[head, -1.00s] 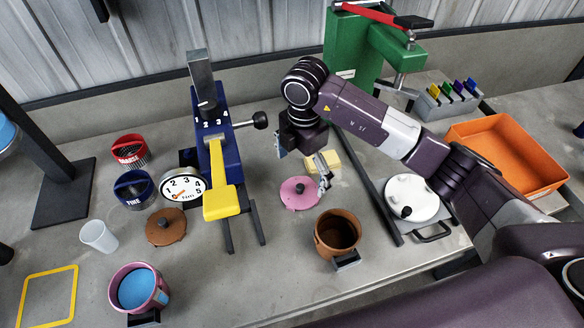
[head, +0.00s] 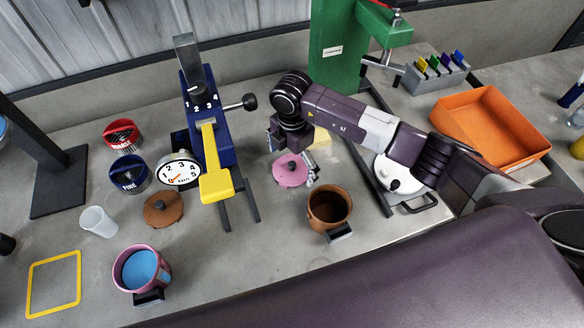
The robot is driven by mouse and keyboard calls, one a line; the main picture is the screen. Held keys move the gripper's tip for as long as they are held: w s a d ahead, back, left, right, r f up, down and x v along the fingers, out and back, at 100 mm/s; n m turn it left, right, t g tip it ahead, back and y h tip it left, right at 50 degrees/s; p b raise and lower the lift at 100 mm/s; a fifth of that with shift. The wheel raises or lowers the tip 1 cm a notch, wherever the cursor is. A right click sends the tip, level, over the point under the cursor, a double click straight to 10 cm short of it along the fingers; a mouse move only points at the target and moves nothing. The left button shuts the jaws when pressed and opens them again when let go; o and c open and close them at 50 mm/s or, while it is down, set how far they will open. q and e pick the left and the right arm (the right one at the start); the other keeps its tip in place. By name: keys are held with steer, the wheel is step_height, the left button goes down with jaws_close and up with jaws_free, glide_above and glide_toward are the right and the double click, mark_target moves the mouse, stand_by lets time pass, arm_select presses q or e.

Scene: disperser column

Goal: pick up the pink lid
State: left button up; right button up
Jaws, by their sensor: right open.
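The pink lid (head: 289,174) is a round disc with a dark knob, lying flat on the grey bench. My right gripper (head: 292,163) is open above it, pointing down. One finger shows at the lid's upper left and the other at its right edge. The gripper's body covers the back part of the lid. I cannot tell whether the fingers touch it. My left gripper is not in view.
An open brown pot (head: 345,217) stands just right of the lid. The blue disperser column (head: 224,148) with its yellow lever (head: 216,186) stands left. A pale yellow block (head: 321,136) and a white lid (head: 382,171) lie behind and right.

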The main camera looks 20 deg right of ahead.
steer(key=c, duration=1)
steer(key=shift+s, duration=0.15)
steer(key=c, duration=1.3)
steer(key=shift+f, duration=0.15)
jaws_close()
